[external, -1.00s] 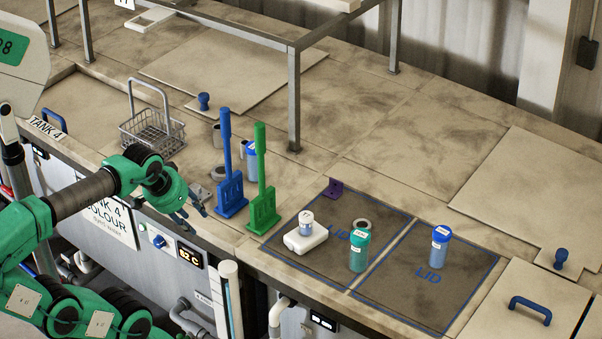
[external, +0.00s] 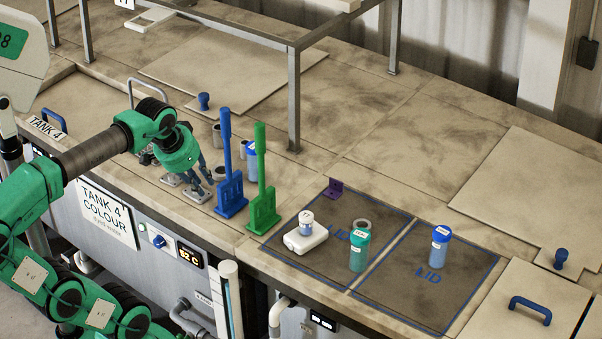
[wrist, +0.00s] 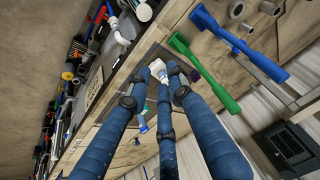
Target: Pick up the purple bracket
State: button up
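The purple bracket (external: 335,189) is a small, dark L-shaped piece in the external view. It stands at the back left corner of the left dark lid panel (external: 315,258), behind the white container and the teal bottle. My gripper (external: 190,183) is well to the left of it, low over the counter beyond the blue and green paddles. Its blue fingers (wrist: 155,85) are spread apart in the wrist view with nothing held between them.
A blue paddle (external: 229,180) and a green paddle (external: 261,190) stand upright between my gripper and the bracket. A white container (external: 304,239), a teal bottle (external: 360,252) and a blue bottle (external: 440,249) are on the panels. A metal frame post (external: 294,105) rises behind.

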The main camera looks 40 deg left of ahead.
jog(key=w+d+r+m+g+p, duration=0.1)
jog(key=w+r+m+p, duration=0.1)
jog(key=w+r, duration=0.35)
jog(key=w+r+m+g+p, duration=0.1)
jog(key=w+r+m+p, duration=0.15)
jog(key=w, duration=0.65)
jog(key=w+d+f+m+g+p, duration=0.15)
jog(key=w+m+p, duration=0.25)
jog(key=w, duration=0.8)
jog(key=w+d+f+m+p, duration=0.2)
jog(key=w+d+m+p, duration=0.15)
jog(key=w, duration=0.95)
jog(key=w+d+f+m+g+p, duration=0.2)
jog(key=w+f+m+p, duration=0.2)
jog(key=w+f, duration=0.55)
notch_tip(320, 180, down, 11)
jog(key=w, duration=0.1)
jog(key=shift+w+a, duration=0.15)
jog(key=shift+w, duration=0.1)
jog(key=shift+f, duration=0.2)
jog(key=shift+f+p, duration=0.55)
jog(key=shift+f, duration=3.65)
